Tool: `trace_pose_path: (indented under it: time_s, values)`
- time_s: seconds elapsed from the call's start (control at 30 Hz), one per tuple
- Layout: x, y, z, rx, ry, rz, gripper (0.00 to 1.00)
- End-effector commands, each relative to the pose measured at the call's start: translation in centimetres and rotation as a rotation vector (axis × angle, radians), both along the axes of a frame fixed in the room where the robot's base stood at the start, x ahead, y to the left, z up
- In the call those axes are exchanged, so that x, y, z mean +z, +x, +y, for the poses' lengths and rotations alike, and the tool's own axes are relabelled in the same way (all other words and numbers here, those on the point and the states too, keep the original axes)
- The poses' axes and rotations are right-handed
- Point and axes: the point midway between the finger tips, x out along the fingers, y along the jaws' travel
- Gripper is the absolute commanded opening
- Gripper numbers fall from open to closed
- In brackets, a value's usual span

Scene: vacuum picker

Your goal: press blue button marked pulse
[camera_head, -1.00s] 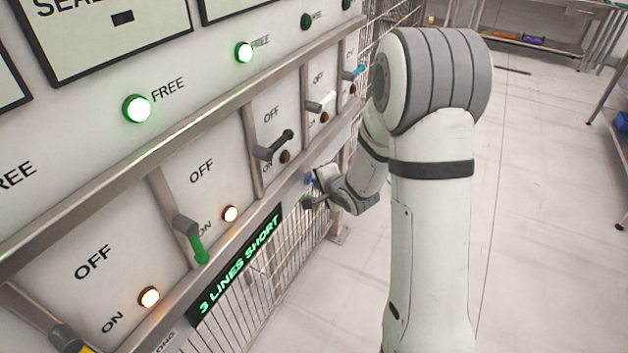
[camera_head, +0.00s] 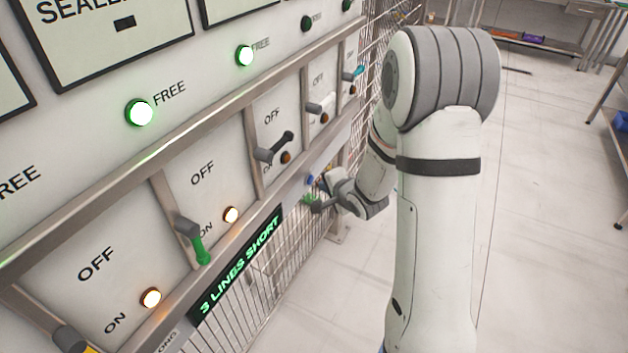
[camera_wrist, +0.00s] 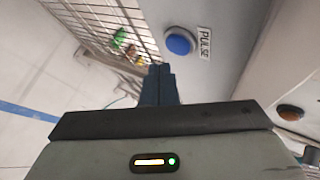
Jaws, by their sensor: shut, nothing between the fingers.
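The blue button (camera_wrist: 180,42) is round with a light rim and sits on a pale panel face in the wrist view. A label reading PULSE (camera_wrist: 204,43) is beside it on the right. In the head view the blue button (camera_head: 310,180) shows as a small spot just left of my gripper (camera_head: 314,203). In the wrist view my gripper (camera_wrist: 160,68) is shut and empty, its fingertips below and slightly left of the button. A gap seems to show between the fingertips and the button, but its depth is hard to tell.
A row of levers, one green (camera_head: 200,248), stands out from the panel left of my arm. A display (camera_head: 240,262) reads 3 LINES SHORT. An amber lamp (camera_wrist: 290,112) is at the right in the wrist view. Wire mesh (camera_wrist: 105,22) lies left of the button.

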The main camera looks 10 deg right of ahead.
Motion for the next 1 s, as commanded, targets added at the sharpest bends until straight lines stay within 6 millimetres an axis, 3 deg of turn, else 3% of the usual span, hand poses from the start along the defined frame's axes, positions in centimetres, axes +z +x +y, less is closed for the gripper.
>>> trace_pose_path:
  time_s: [0.4,1.0]
  values:
    - [0.1,-2.4,-3.3,-0.003,0.000,0.002,0.00]
    - [0.0,-2.6,-3.5,-0.001,0.000,0.001,0.00]
